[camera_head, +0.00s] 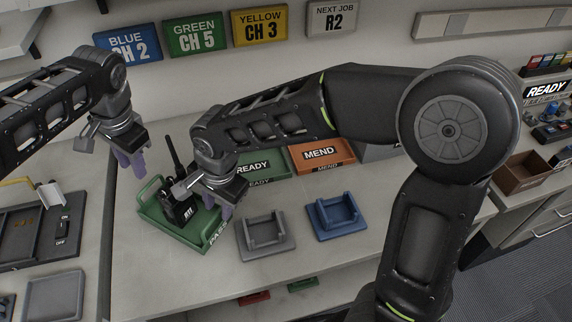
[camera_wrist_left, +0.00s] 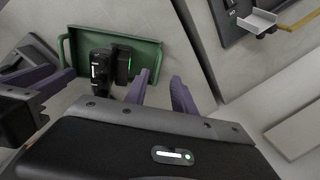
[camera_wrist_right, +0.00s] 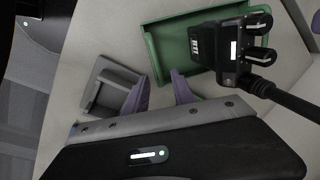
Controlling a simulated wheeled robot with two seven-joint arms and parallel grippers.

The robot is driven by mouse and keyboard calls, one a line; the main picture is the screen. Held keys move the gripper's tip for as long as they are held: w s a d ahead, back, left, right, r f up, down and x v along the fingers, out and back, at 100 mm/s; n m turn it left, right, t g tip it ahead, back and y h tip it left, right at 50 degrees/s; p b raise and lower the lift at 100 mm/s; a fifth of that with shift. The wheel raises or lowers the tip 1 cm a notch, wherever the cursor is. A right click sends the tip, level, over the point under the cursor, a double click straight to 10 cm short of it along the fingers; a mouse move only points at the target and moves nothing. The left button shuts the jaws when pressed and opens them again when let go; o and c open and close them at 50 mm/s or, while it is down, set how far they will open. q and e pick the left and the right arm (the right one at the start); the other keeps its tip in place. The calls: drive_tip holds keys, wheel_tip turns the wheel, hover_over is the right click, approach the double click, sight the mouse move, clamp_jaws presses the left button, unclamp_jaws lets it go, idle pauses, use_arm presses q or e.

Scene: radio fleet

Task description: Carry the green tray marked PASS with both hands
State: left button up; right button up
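The green tray marked PASS (camera_head: 190,238) rests on the bench and holds an upright-looking black radio (camera_head: 180,211). The tray also shows in the left wrist view (camera_wrist_left: 146,56) and the right wrist view (camera_wrist_right: 172,40). My left gripper (camera_head: 130,165) hangs above the bench near the tray's back-left side, apart from it. Its two purple fingers (camera_wrist_left: 158,88) are spread with nothing between them. My right gripper (camera_head: 220,206) is over the tray's right end, by the PASS label, and hides part of it. Its fingers (camera_wrist_right: 159,86) are spread and empty; contact with the tray cannot be told.
A grey cradle (camera_head: 264,236) and a blue cradle (camera_head: 336,217) stand right of the tray. Behind are a green READY tray (camera_head: 277,161) and an orange MEND tray (camera_head: 322,153). A dark station (camera_head: 40,235) with a switch lies left. Bench front is clear.

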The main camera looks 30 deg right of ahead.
wheel_tip(320, 180, up, 9)
drive_tip(key=s, duration=0.1)
drive_tip(key=shift+s+d+f, duration=0.15)
drive_tip(key=shift+s+d, duration=0.1)
drive_tip(key=shift+d, duration=0.2)
drive_tip(key=shift+f, duration=0.1)
